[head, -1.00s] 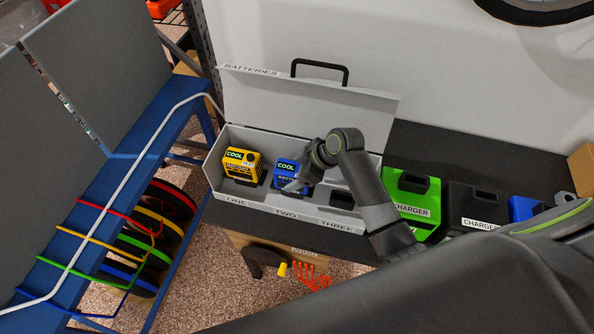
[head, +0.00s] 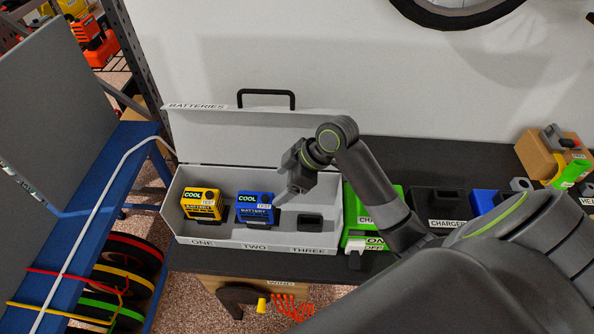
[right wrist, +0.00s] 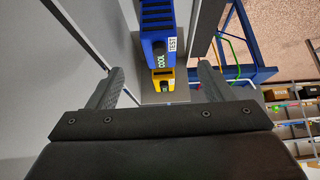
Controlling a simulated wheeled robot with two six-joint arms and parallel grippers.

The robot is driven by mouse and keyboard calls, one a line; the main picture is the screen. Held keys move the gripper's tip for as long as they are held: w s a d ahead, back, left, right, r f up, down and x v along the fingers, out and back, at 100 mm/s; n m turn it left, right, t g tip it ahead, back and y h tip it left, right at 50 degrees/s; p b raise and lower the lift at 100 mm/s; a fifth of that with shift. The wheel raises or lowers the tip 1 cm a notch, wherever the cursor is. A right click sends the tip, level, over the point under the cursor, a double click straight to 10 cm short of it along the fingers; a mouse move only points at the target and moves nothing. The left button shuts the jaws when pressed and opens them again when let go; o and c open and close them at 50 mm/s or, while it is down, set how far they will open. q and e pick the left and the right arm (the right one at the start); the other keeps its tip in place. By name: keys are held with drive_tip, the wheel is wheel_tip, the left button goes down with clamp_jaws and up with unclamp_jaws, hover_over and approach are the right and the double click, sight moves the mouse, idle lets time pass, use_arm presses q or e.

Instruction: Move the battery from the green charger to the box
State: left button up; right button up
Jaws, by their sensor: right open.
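The open grey box (head: 222,244) labelled BATTERIES has places ONE, TWO and THREE. A yellow battery (head: 201,205) stands in ONE and a blue battery (head: 256,208) in TWO. THREE shows only a bare black socket (head: 310,221). My right gripper (head: 284,194) is open and empty, above and just right of the blue battery. In the right wrist view the blue battery (right wrist: 156,30) is ahead between the spread fingers, apart from them. The green charger (head: 352,210) stands right of the box, partly hidden by my right arm. No battery shows on its visible part. My left gripper is out of view.
A black charger (head: 438,203) and a blue one (head: 484,202) stand farther right on the dark bench. The box lid (head: 240,130) stands open against the wall. A blue rack (head: 100,180) is close on the left. A cardboard box (head: 540,160) sits far right.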

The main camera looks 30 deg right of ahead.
drive_tip(key=shift+v, duration=2.9)
